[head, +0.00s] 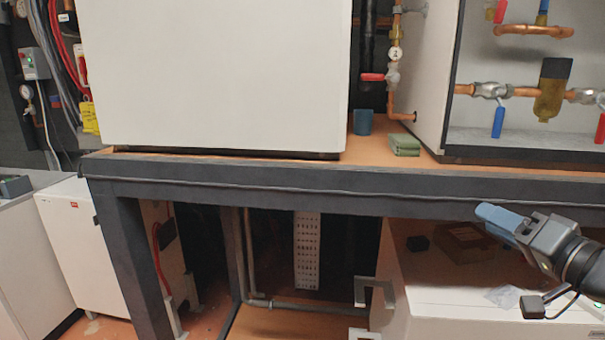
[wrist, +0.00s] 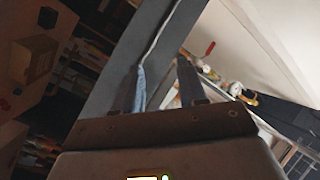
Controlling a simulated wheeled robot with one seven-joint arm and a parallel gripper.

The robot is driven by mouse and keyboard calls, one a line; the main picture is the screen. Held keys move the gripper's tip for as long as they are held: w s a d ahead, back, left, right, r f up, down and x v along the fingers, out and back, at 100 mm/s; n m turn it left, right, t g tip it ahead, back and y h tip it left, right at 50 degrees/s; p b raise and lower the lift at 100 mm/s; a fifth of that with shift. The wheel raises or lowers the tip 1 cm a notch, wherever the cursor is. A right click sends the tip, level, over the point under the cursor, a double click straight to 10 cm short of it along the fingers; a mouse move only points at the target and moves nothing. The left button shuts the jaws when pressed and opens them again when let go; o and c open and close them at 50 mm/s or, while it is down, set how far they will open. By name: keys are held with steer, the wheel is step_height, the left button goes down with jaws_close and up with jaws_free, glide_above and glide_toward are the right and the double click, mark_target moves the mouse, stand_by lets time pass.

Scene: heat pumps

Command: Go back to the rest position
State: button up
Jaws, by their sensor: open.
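My gripper (head: 497,222) is at the right of the head view, in front of the bench's dark front beam. Its blue fingertips point left. In the wrist view my gripper (wrist: 162,82) shows two fingers standing apart with nothing between them. The bench's dark beam (wrist: 120,90) runs diagonally behind the fingers in that view.
The bench's front beam (head: 300,187) spans the head view. On the bench stand a large white cabinet (head: 220,75), a blue cup (head: 363,122), a green block (head: 404,145) and copper piping with a red-handled valve (head: 373,77). A white unit (head: 440,300) stands beneath, below my gripper.

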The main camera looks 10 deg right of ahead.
steer(key=s+a+f+m+g+h, duration=0.1)
steer(key=s+a+f+h, duration=0.1)
steer(key=s+a+f, duration=0.55)
steer(key=s+a+f+g+h, duration=0.1)
steer(key=s+a+f+h, duration=0.25)
steer(key=s+f, duration=0.7)
steer(key=s+a+r+n+y, duration=0.1)
steer(key=s+a+n, duration=0.1)
steer(key=s, duration=0.9)
steer(key=s+a+r+n+y, duration=0.1)
steer(key=s+a+n, duration=0.2)
steer(key=s, duration=0.9)
steer(key=n, duration=0.2)
steer(key=shift+s+a+n, duration=0.15)
steer(key=shift+s+n, duration=0.15)
